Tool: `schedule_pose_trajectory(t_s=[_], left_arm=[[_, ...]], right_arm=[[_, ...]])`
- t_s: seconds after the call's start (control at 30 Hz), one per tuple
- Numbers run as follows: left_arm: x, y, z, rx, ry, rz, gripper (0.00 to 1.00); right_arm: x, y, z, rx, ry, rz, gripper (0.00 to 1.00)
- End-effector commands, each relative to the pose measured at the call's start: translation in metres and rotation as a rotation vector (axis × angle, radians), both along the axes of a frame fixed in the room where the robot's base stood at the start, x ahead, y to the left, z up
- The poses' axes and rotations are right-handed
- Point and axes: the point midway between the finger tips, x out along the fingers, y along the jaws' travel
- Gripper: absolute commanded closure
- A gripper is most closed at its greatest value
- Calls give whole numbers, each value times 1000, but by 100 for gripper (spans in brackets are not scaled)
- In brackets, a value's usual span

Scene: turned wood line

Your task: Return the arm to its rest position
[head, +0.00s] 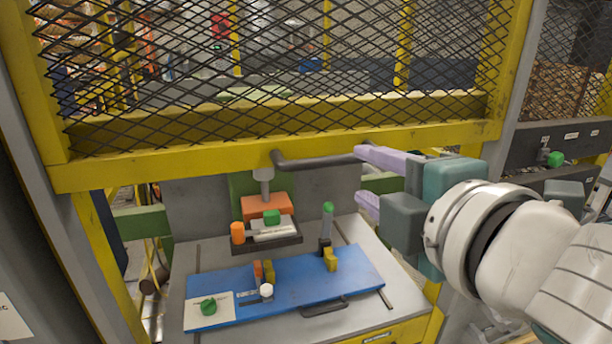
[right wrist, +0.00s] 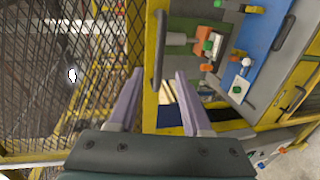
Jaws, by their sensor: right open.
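My right gripper (head: 362,175) is open, with two pale purple fingers apart and nothing between them. In the head view it is at the right end of the dark bar handle (head: 318,161) on the yellow mesh guard (head: 230,165). In the right wrist view the handle (right wrist: 158,50) is beyond the fingertips (right wrist: 159,76); I cannot tell whether a finger touches it. My right arm (head: 510,240) comes in from the right. My left gripper is not in view.
Below the guard, a blue plate (head: 330,280) lies on a grey table (head: 390,310). It bears yellow blocks, a white knob (head: 267,291) and a green knob (head: 208,306). An orange press head (head: 266,205) stands behind. A control panel (head: 575,138) is at the right.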

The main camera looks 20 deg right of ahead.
Motion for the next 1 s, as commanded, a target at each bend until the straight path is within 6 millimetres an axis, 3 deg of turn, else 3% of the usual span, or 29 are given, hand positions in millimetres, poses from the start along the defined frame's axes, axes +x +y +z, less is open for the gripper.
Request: schedule_pose_trajectory(t_s=[0.23,0.37,0.47,0.6,0.77,0.83,1.0], left_arm=[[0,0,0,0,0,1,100],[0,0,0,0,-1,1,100],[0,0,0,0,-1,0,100],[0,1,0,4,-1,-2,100],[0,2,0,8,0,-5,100],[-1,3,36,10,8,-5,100],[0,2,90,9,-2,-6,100]], right_arm=[[-1,-1,-1,11,7,-6,51],[-20,-13,-24,185,127,-115,51],[-60,-29,-60,454,322,-307,51],[-139,-37,-107,813,620,-630,51],[-231,-29,-130,1083,896,-987,51],[-234,-28,-91,1097,908,-1004,51],[-233,-28,-41,1090,906,-999,51]])
